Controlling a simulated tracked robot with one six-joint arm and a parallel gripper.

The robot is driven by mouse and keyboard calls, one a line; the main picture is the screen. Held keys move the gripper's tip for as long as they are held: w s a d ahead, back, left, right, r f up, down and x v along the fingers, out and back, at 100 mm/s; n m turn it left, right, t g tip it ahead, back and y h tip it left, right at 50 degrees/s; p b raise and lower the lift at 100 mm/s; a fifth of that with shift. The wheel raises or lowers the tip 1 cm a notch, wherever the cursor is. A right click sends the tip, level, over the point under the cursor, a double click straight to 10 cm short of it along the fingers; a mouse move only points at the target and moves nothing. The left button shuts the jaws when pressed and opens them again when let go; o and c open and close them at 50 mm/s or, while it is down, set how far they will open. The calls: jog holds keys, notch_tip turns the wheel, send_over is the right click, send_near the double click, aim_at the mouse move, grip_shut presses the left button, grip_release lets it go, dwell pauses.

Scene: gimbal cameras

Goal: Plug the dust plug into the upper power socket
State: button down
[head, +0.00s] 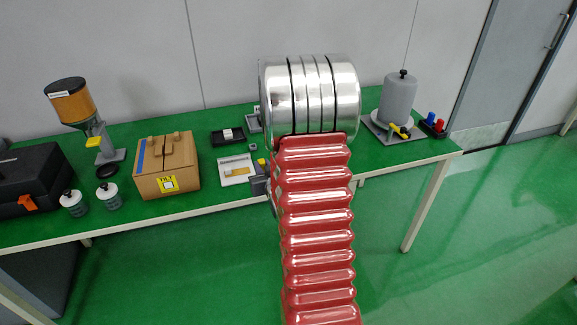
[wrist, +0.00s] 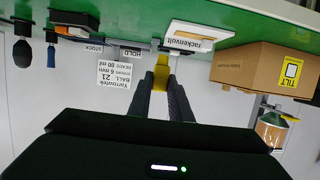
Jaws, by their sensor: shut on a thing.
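My gripper (wrist: 161,82) is shut on a small yellow piece (wrist: 161,69), which sticks out past the fingertips in the wrist view. I cannot tell from its shape whether it is the dust plug. In the head view the dark gripper (head: 259,185) is partly hidden beside my red arm, at the table's front edge, with the yellow piece (head: 261,163) above it. I cannot make out a power socket in either view; my arm and its silver rings hide part of the table.
A white tray (head: 235,168) and a black tray (head: 227,137) lie left of my arm. A cardboard box (head: 166,178) stands farther left. A grey canister (head: 398,98) stands right, beside a block with red and blue knobs (head: 433,126). The wrist view is upside down.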

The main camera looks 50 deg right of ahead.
jog(key=w+a+r+n+y, duration=0.2)
jog(key=w+a, duration=0.1)
jog(key=a, duration=0.9)
jog(key=w+a+r+n+t+y, duration=0.1)
jog(key=w+a+n+y, duration=0.1)
jog(key=a, duration=1)
jog(key=w+a+r+n+y, duration=0.1)
jog(key=w+a+r+y, duration=0.1)
jog(key=a, duration=1)
jog(key=shift+w+a+r+n+t+y, duration=0.25)
jog(key=shift+w+r+n+t+y, duration=0.2)
jog(key=shift+w, duration=0.7)
jog(key=shift+f, duration=0.1)
